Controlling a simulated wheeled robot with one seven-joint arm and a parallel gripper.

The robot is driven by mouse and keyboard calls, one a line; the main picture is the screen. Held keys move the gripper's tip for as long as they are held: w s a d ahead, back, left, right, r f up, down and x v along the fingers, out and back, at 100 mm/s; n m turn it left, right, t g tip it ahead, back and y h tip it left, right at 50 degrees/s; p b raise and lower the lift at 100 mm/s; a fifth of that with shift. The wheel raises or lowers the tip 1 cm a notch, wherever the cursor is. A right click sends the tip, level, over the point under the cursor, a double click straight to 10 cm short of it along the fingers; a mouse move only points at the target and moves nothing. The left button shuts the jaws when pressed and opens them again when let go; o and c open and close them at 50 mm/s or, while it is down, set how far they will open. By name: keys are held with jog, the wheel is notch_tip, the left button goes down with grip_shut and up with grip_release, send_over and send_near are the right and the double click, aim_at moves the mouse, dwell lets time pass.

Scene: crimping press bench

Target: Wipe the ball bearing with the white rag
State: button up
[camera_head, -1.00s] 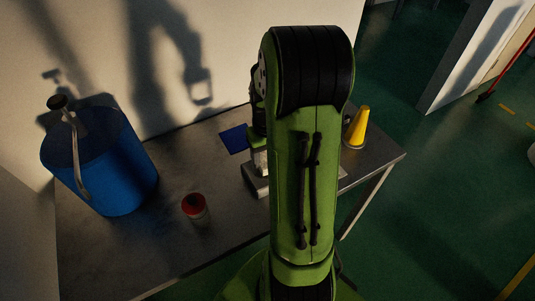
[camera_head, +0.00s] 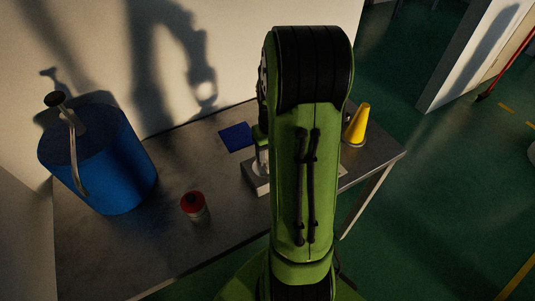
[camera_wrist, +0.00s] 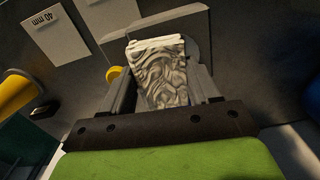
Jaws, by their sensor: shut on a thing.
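In the wrist view my gripper (camera_wrist: 163,92) is shut on a white rag (camera_wrist: 162,75), which is crumpled and streaked with grey shading between the two fingers. Past the rag is a grey block-like fixture (camera_wrist: 182,20), with a rounded grey part partly hidden behind the rag; I cannot tell whether this is the ball bearing. I cannot make out the ball bearing for sure in either view. In the head view my own arm hides the gripper and the rag.
A "40 mm" plate (camera_wrist: 57,38) shows in the wrist view. The bench's front left is clear.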

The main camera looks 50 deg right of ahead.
jog(key=shift+s+d+f, duration=0.15)
jog(key=shift+s+d, duration=0.05)
jog(key=shift+d, duration=0.1)
jog(key=shift+w+a+r, duration=0.1)
jog(key=shift+w+a, duration=0.15)
jog(key=shift+a, duration=0.5)
jog(key=shift+w+a+r, duration=0.1)
jog(key=shift+w+a, duration=0.15)
jog(key=shift+a, duration=0.45)
jog(key=shift+s+d+f, duration=0.1)
jog(key=shift+s+d, duration=0.1)
jog(key=shift+d, duration=0.5)
jog(key=shift+s+d+f, duration=0.1)
jog(key=shift+s+d, duration=0.1)
jog(key=shift+d, duration=0.5)
jog(key=shift+r, duration=0.1)
notch_tip(320, 180, up, 5)
jog(key=p, duration=0.4)
jog(key=shift+w+r+p, duration=0.1)
jog(key=shift+p, duration=0.2)
